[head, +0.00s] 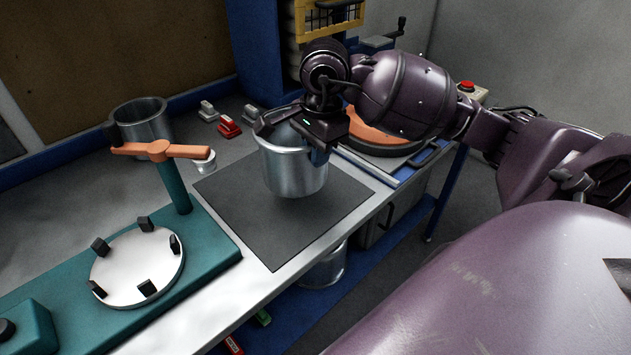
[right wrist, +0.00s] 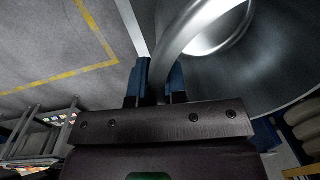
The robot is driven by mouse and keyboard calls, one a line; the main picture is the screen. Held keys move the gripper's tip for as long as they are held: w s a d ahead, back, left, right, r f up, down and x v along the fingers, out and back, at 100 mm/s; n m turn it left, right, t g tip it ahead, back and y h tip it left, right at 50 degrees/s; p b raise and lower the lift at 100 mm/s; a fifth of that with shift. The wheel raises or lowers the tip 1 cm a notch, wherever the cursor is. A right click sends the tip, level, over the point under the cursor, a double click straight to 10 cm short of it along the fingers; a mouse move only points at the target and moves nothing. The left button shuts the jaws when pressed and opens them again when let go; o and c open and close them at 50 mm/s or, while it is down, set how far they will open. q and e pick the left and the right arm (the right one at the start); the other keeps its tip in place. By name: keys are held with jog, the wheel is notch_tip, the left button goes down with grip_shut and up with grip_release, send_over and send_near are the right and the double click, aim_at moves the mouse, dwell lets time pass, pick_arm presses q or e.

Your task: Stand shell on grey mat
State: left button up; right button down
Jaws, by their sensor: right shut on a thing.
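The shell is a shiny metal pot (head: 290,168), upright over the middle of the grey mat (head: 238,218) in the head view. I cannot tell for sure whether its base touches the mat. My right gripper (head: 320,150) is at the pot's right side, below the wrist. My left gripper is in neither view.
A teal fixture with an orange handle (head: 158,150) and a round plate (head: 138,268) stands left of the mat. Another metal pot (head: 145,122) stands behind it. Red and grey clamps (head: 228,127) lie at the back. An orange round thing (head: 375,132) is at the right.

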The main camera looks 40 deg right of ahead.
aim_at(316, 188)
notch_tip(316, 188, down, 4)
jog(key=shift+r, duration=0.15)
jog(key=shift+f, duration=2)
jog(key=shift+f, duration=0.1)
jog(key=c, duration=1.1)
grip_release()
jog(key=shift+c, duration=0.2)
